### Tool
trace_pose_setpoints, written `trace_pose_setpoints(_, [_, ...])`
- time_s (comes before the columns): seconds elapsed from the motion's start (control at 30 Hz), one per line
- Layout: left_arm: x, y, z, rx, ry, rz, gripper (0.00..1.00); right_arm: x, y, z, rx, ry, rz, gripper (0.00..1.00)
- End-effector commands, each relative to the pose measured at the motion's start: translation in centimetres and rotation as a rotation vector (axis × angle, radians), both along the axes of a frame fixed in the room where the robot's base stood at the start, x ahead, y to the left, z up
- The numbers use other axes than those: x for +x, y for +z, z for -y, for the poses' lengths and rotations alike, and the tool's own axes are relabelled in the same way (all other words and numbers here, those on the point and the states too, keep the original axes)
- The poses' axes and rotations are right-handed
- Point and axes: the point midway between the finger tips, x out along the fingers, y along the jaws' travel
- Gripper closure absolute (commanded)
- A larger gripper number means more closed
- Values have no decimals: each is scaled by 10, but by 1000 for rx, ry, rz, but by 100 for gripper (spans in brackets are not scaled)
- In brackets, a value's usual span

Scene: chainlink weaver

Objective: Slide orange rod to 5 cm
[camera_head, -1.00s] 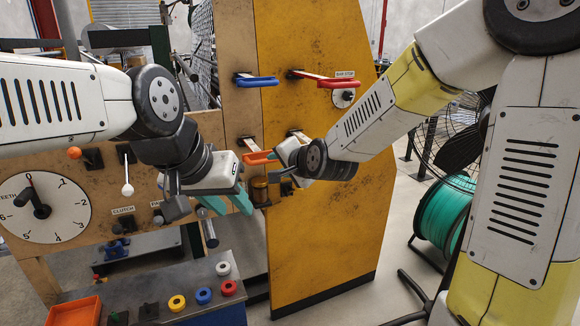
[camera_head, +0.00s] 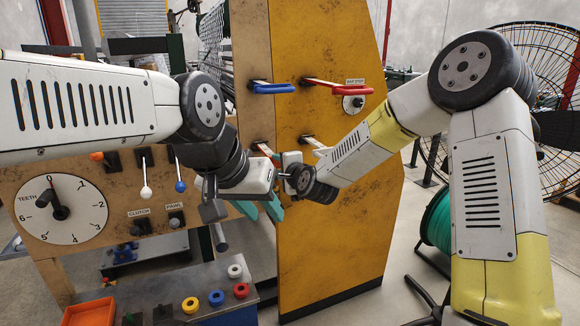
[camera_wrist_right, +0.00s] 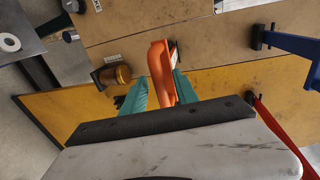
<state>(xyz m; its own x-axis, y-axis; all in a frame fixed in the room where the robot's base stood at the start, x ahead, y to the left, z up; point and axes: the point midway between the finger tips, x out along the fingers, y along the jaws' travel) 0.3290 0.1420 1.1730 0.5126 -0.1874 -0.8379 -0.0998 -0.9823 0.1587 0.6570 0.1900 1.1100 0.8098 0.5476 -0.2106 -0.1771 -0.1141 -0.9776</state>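The orange rod (camera_wrist_right: 160,75) is a curved orange handle coming out of a slot in the panel in the right wrist view.
A blue handle (camera_head: 270,88) and a red handle (camera_head: 338,86) stick out higher on the panel. A brass-coloured cylinder (camera_wrist_right: 117,75) stands beside the rod. A dial (camera_head: 60,209) and an orange tray (camera_head: 88,313) are at the left. A green spool (camera_head: 437,220) stands right.

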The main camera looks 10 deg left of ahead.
Motion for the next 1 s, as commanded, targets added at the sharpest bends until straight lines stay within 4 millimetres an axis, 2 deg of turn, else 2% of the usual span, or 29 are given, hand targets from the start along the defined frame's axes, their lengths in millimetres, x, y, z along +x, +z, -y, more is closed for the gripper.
trace_pose_setpoints(0.27, [0,0,0,0,0,0,64,2,0,-1,0,-1,1,64])
trace_pose_setpoints(0.47, [0,0,0,0,0,0,64,2,0,-1,-1,-1,1,100])
trace_pose_setpoints(1.0, [0,0,0,0,0,0,64,2,0,-1,-1,-1,1,100])
